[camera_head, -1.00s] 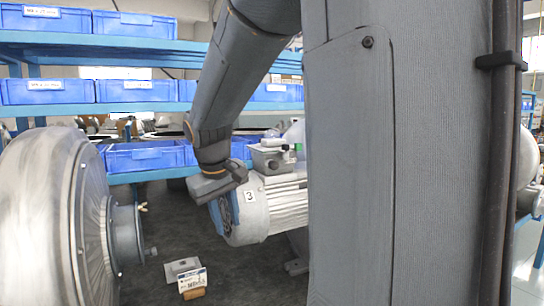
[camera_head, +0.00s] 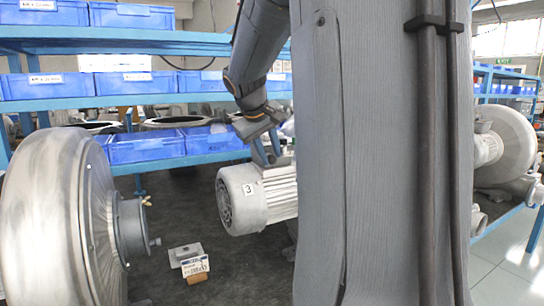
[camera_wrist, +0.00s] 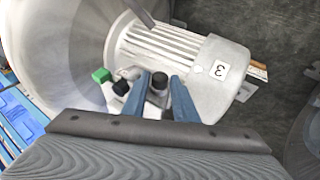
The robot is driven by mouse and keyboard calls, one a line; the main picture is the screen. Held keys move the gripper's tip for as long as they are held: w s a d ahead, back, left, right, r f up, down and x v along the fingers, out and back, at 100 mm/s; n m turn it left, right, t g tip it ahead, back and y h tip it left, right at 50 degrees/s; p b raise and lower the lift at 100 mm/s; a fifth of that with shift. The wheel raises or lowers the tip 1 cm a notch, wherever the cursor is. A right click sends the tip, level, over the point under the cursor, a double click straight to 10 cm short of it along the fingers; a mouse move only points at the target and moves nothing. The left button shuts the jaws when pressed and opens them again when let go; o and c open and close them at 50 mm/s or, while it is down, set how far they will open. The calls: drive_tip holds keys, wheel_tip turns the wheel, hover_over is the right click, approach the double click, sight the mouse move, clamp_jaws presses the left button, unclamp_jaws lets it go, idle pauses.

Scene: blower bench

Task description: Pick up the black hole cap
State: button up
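A black cap (camera_wrist: 159,81) stands on top of the terminal box of the grey motor marked 3 (camera_head: 242,197). In the wrist view it shows between the two blue fingers of my gripper (camera_wrist: 160,86). The fingers are apart, one on each side of the cap, and a gap seems to show on both sides. I cannot tell how high the tips are above it. A second black cap (camera_wrist: 120,87) and a green one (camera_wrist: 101,75) sit left of the fingers. In the head view my gripper (camera_head: 268,150) is over the motor's top; the cap is hidden there.
A large round blower housing (camera_head: 52,215) stands at the left. A small grey block with a label card (camera_head: 195,264) lies on the dark bench. Blue shelves with blue bins (camera_head: 132,84) run behind. Another blower (camera_head: 503,146) is at the right.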

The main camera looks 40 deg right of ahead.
drive_tip(key=shift+w+d+f, duration=0.1)
drive_tip(key=shift+d+f, duration=0.1)
drive_tip(key=shift+f, duration=0.2)
drive_tip(key=shift+c, duration=0.2)
clamp_jaws()
drive_tip(key=shift+r, duration=0.1)
